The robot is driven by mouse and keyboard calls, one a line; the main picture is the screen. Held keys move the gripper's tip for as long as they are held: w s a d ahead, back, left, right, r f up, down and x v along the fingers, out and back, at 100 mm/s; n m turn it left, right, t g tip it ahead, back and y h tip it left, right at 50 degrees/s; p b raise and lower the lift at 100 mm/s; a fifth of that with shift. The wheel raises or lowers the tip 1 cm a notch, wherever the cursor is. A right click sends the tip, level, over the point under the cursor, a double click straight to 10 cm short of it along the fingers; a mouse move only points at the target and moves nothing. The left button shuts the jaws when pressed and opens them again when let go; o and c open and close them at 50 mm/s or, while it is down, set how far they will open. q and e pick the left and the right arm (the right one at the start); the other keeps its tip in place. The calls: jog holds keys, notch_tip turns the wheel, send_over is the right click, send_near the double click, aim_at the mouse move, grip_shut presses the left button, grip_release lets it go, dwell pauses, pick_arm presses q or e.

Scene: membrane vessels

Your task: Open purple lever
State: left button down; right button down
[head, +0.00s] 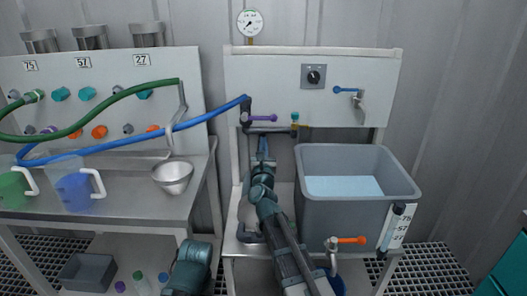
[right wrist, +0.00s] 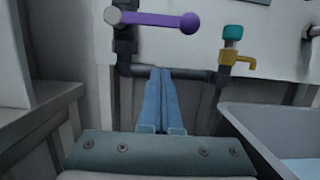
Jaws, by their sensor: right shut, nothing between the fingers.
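The purple lever (head: 262,118) is on the dark pipe valve at the left of the white back panel, below the gauge. It lies horizontally, its round knob at the right end. It shows large at the top of the right wrist view (right wrist: 160,19), with a pale pivot at its left end. My right gripper (head: 262,142) is below the lever, fingers pointing up toward the pipe. In the right wrist view its blue fingers (right wrist: 161,75) are shut together and empty. Their tips appear just under the lever, near the horizontal pipe; contact cannot be told. My left gripper is not in view.
A yellow tap with a teal knob (right wrist: 232,50) stands right of the lever. A grey tank (head: 340,215) with an orange-handled valve (head: 348,240) is at the right. A blue hose (head: 150,140) runs left from the valve. A steel bowl (head: 173,177) sits on the left bench.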

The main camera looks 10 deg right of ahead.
aim_at(259, 118)
jog(key=r+p, duration=0.1)
jog(key=w+r+p, duration=0.1)
jog(key=r, duration=0.1)
jog(key=w+r+p, duration=0.1)
jog(key=p, duration=0.1)
jog(key=shift+d+r, duration=0.25)
jog(key=shift+r, duration=0.05)
jog(key=shift+r+n+y+p, duration=0.3)
jog(key=shift+n+y+p, duration=0.15)
jog(key=shift+n, duration=0.65)
